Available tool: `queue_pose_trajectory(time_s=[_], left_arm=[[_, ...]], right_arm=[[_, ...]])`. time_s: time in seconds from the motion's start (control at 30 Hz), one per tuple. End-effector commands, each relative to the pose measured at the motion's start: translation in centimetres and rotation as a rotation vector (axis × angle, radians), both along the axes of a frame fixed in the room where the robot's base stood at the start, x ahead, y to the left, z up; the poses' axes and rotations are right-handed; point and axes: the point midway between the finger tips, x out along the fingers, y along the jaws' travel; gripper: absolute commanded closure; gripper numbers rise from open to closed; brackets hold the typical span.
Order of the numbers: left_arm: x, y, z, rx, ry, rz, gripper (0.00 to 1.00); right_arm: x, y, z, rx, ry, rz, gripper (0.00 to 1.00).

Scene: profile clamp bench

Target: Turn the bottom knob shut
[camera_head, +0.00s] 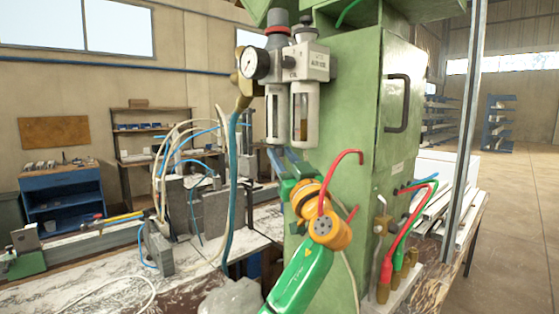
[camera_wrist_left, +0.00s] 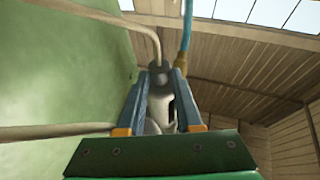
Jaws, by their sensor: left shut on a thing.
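The air service unit (camera_head: 315,62) is mounted at the upper left of the green cabinet, with a round gauge (camera_head: 256,64) and two clear-sided bowls. My left gripper (camera_head: 283,153) reaches up from below, under the bowls. In the left wrist view, its two blue fingers (camera_wrist_left: 162,98) are shut on a grey rounded piece, which I take to be the bottom knob (camera_wrist_left: 157,80). In the head view the knob is hidden by the fingers, and its turn angle cannot be told. My right gripper is not in view.
The green cabinet (camera_head: 345,110) stands close beside my left arm. A blue hose (camera_head: 231,190) hangs to the left of the gripper. Red and green hoses (camera_head: 405,225) are at the lower right. A cluttered bench (camera_head: 110,265) lies at the left.

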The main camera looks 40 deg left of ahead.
Motion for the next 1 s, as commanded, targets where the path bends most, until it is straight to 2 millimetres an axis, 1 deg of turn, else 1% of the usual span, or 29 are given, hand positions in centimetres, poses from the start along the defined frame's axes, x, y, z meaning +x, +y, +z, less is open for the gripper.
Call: queue_pose_trajectory(time_s=[0.2, 0.4, 0.97, 1.0], left_arm=[[0.27, -0.07, 0.14, -0.002, 0.0, 0.121, 1.0], [0.38, -0.08, 0.1, -0.002, 0.0, 0.187, 1.0], [0.39, -0.03, 0.02, -0.002, -0.003, 0.216, 1.0], [0.39, -0.03, 0.02, -0.002, -0.003, 0.216, 0.63]], right_arm=[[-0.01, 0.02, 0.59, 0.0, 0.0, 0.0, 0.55], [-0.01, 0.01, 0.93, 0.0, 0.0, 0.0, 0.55], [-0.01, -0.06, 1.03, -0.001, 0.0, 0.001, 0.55], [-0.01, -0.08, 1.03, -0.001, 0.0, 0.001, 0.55]])
